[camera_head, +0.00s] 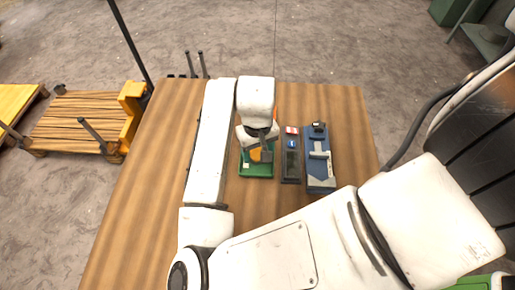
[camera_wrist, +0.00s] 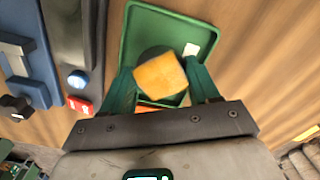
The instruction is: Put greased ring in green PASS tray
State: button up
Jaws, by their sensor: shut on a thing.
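The green tray (camera_head: 258,175) lies on the wooden table, under and around my gripper in the head view. It also shows in the wrist view (camera_wrist: 137,28), with a small white patch (camera_wrist: 191,49) on it. My gripper (camera_head: 259,152) is over the tray. In the wrist view its two teal fingers (camera_wrist: 162,88) are shut on an orange block-like thing (camera_wrist: 160,74), which also shows in the head view (camera_head: 256,156). A dark round shape (camera_wrist: 152,53) shows partly behind it; I cannot tell whether it is the greased ring. No ring outline is clear.
A dark narrow unit (camera_head: 291,165) with a blue button and a red label stands just right of the tray. A blue device (camera_head: 320,160) stands farther right. The wooden table (camera_head: 150,190) is clear on the left. A pallet (camera_head: 75,120) stands beyond its left edge.

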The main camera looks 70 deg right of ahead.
aim_at(257, 154)
jog(key=o, duration=1.3)
jog(key=shift+f, duration=0.1)
notch_tip(257, 154, up, 12)
jog(key=shift+p, duration=0.35)
